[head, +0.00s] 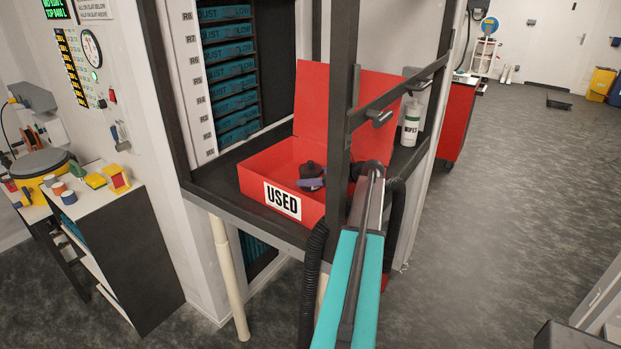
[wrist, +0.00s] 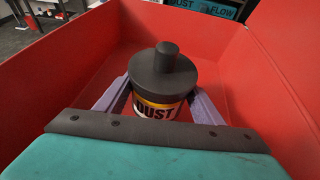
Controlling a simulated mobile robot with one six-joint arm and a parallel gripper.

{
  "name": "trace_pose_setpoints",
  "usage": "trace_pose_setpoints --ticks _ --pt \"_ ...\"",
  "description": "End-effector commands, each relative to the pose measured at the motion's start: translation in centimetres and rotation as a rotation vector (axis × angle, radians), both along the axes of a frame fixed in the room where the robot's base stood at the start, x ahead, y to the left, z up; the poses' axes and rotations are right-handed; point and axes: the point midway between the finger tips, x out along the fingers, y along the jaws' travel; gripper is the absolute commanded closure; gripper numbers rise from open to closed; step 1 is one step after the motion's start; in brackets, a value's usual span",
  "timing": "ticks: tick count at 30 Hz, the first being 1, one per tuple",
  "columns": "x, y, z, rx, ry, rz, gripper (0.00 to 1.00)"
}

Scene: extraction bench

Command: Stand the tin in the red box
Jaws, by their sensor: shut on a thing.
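The tin (wrist: 160,104) has a dark grey lid with a knob and a yellow and white label reading "DUST". It looks upright inside the red box (head: 255,168), whose front bears a "USED" label and whose lid stands open. The box walls surround the tin in the wrist view (wrist: 70,75). My gripper (wrist: 163,103) is shut on the tin, with a pale purple finger on each side. In the head view the tin (head: 311,170) shows mostly as its dark lid. Its base is hidden, so I cannot tell whether it touches the box floor.
The box sits on a dark shelf (head: 212,187) in a frame with a dark upright post (head: 341,85) and rail. A wipes bottle (head: 411,122) stands to the right. A white bench (head: 105,195) with small coloured items is at left. Open floor lies right.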

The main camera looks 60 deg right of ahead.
Motion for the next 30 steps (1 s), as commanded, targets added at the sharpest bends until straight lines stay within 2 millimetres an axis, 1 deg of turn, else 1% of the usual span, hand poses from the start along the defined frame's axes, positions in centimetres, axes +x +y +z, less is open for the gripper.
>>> trace_pose_setpoints --ticks 22,23,24,26,30 --pt "-0.1 0.1 -1.6 0.005 0.000 -0.001 0.86" --pt "-0.1 0.1 -1.7 0.006 0.002 0.000 0.35" --pt "-0.2 0.1 -1.8 0.006 0.002 0.000 0.28" --pt "-0.2 0.1 -1.8 0.006 0.003 0.000 0.19" --pt "-0.2 0.1 -1.8 0.006 0.003 0.000 0.19"
